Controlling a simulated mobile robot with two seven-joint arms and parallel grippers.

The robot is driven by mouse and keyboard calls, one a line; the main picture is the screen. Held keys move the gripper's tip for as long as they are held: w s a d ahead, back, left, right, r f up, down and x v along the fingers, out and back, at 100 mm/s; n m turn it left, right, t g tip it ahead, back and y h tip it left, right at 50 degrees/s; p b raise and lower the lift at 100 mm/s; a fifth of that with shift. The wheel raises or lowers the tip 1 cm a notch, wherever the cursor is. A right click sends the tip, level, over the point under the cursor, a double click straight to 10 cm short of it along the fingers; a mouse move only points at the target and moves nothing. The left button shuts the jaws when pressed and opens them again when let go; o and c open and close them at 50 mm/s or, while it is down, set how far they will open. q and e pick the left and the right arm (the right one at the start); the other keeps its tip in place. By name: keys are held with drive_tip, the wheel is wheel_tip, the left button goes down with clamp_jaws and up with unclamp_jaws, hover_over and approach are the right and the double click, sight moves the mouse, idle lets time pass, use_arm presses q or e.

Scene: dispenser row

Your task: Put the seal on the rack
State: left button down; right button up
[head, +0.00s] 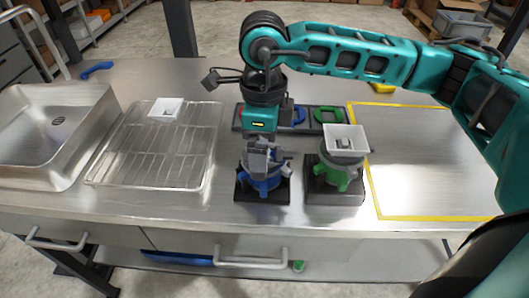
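The wire rack (150,165) lies on the steel worktop at left, with a white hopper-like part (166,109) on its far end. My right arm comes in from the right, and its gripper (262,163) points down at the top of the blue dispenser base (263,183). The fingers blend with the grey parts there, so I cannot tell whether they are open or hold anything. I cannot make out a seal in the blue base. A green ring-like part (329,115) and a partly hidden blue one (299,115) sit on a dark tray behind. My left gripper is not in view.
A green dispenser (338,180) with a white hopper (345,139) stands close right of the blue one. A sink (50,130) is left of the rack. A yellow-outlined area (430,165) at right is mostly clear. A blue handle-like object (97,69) lies at back left.

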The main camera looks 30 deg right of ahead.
drive_tip(key=c, duration=1)
drive_tip(key=shift+r, duration=0.15)
